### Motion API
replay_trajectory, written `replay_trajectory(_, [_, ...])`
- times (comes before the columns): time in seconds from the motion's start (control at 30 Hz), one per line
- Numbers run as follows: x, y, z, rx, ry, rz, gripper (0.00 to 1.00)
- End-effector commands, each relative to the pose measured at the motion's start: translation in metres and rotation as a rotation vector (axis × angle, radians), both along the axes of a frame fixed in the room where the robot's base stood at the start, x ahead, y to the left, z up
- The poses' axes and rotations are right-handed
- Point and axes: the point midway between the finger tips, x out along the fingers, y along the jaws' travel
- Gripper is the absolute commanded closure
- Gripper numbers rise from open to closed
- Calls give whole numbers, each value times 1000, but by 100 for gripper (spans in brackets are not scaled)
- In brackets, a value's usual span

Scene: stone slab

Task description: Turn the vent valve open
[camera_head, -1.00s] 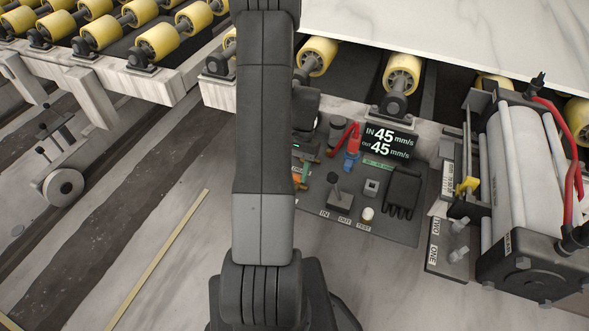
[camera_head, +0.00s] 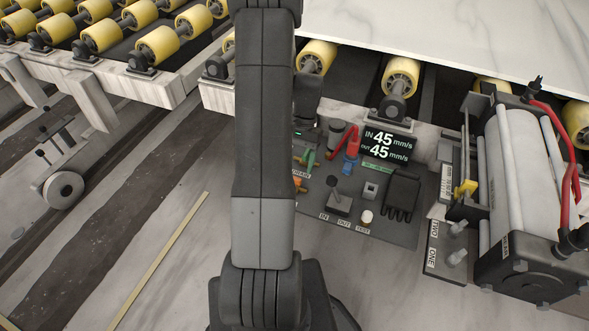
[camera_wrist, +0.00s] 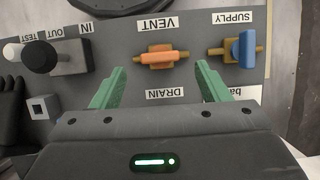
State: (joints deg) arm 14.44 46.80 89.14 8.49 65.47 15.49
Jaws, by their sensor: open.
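The vent valve (camera_wrist: 157,59) has an orange handle and sits on a grey panel between the labels VENT and DRAIN, upside down in the wrist view. Its handle lies roughly level across the picture, along its brass body. My gripper (camera_wrist: 160,80) is open, with green fingers left and right of the valve and nothing between them. The fingers look apart from the handle; their height above the panel is hard to tell. In the head view my arm hides most of the gripper and valve; a bit of orange (camera_head: 299,184) shows at its right edge.
A blue-handled supply valve (camera_wrist: 246,49) stands right of the vent valve in the wrist view. A black-knobbed lever (camera_wrist: 43,58) and small square button (camera_wrist: 42,107) are left.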

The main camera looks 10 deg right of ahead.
Motion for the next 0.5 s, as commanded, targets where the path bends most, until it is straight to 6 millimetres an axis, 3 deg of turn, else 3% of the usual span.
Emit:
replay_trajectory(0.03, [5,-3,15,-2,-6,-1,31])
replay_trajectory(0.2, [17,-12,50,-1,-5,-1,31])
replay_trajectory(0.5, [29,-20,84,-1,-1,-1,31])
